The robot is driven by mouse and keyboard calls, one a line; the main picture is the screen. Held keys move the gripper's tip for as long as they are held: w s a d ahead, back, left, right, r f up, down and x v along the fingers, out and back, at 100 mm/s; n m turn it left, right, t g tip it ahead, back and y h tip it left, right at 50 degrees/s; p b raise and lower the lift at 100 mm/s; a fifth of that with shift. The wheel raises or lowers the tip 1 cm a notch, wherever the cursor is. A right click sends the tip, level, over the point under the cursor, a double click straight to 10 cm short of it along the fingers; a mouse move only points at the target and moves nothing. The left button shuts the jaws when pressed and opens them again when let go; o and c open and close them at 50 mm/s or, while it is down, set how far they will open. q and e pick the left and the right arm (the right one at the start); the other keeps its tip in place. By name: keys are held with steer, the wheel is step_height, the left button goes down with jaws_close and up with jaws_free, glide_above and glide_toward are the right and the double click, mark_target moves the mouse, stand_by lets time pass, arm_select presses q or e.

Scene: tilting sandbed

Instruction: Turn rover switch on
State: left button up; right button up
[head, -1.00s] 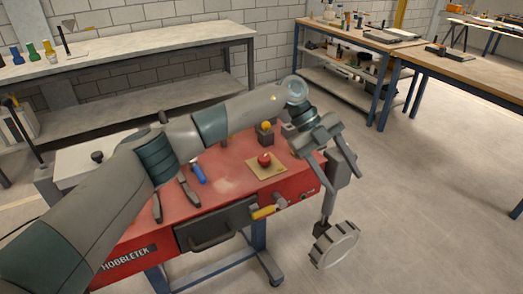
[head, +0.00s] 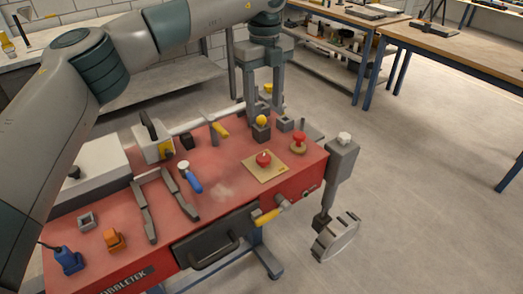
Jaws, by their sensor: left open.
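The red body (head: 225,205) stands on a blue frame, with a grey leg and toothed wheel (head: 335,238) at its right. A red knob (head: 263,158) sits on a tan plate on its top. A second red knob (head: 299,140) on a round tan base stands behind it to the right. A yellow ball (head: 261,120) tops a small grey block. I cannot tell which part is the rover switch. My left gripper (head: 265,108) is open, fingers down, at the yellow ball's block near the back edge; contact cannot be told. My right gripper is not in view.
A yellow handle (head: 266,217) sticks out in front. The floor at right is clear.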

arm_select(q)
steer(key=p, duration=0.2)
glide_above(264, 157)
step_height(264, 157, down, 7)
step_height(264, 157, down, 10)
steer(key=shift+f+p, duration=0.25)
steer(key=shift+p, duration=0.85)
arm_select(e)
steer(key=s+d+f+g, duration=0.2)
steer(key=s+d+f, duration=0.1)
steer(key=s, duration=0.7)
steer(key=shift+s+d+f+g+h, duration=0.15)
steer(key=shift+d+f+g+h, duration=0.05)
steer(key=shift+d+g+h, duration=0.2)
arm_select(q)
steer(key=c, duration=1.1)
